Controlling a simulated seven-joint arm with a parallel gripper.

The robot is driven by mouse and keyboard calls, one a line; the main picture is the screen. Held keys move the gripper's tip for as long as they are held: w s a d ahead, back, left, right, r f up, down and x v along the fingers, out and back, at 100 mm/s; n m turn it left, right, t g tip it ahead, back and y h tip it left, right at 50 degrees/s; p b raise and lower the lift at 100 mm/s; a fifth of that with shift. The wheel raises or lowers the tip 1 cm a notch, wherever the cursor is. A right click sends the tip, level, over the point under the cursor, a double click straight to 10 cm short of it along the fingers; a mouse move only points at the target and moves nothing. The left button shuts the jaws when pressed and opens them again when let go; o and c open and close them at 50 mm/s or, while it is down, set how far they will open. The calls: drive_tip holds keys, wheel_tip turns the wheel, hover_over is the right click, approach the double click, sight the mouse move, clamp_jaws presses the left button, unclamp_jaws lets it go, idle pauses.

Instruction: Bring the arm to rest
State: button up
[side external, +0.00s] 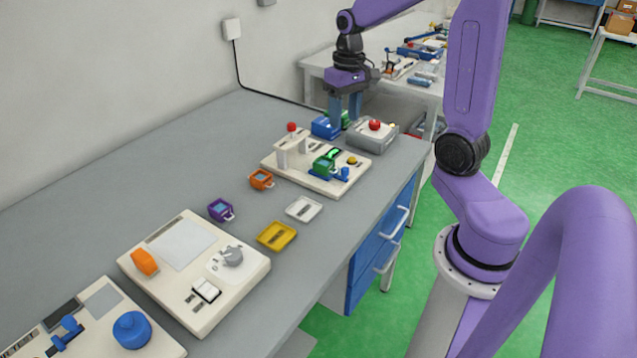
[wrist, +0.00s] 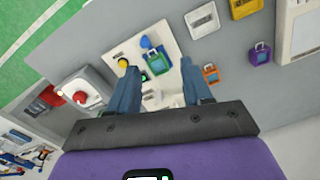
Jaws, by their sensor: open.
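My gripper (side external: 345,118) is at the far end of the bench in the side external view, pointing down with its two blue-grey fingers apart. Nothing shows between them. It is above the bench, behind the cream station board (side external: 305,181) and beside the grey box with a red button (side external: 374,137). In the wrist view, the open fingers of my gripper (wrist: 158,72) frame part of the cream board (wrist: 172,40), and the grey box (wrist: 100,78) lies to the left.
A blue block (side external: 325,127) lies by my gripper. Bare bench runs along the wall.

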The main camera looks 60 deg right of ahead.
drive_tip(key=s+a+n, duration=0.3)
drive_tip(key=a+n, duration=0.1)
drive_tip(key=a, duration=0.4)
drive_tip(key=s+a+f+n, duration=0.1)
drive_tip(key=s+a+n, duration=0.4)
drive_tip(key=s, duration=0.4)
drive_tip(key=s+a+n, duration=0.6)
drive_tip(key=s+n, duration=0.1)
drive_tip(key=s, duration=0.1)
drive_tip(key=shift+s+a+f, duration=0.2)
drive_tip(key=shift+s+f, duration=0.15)
drive_tip(key=shift+f, duration=0.05)
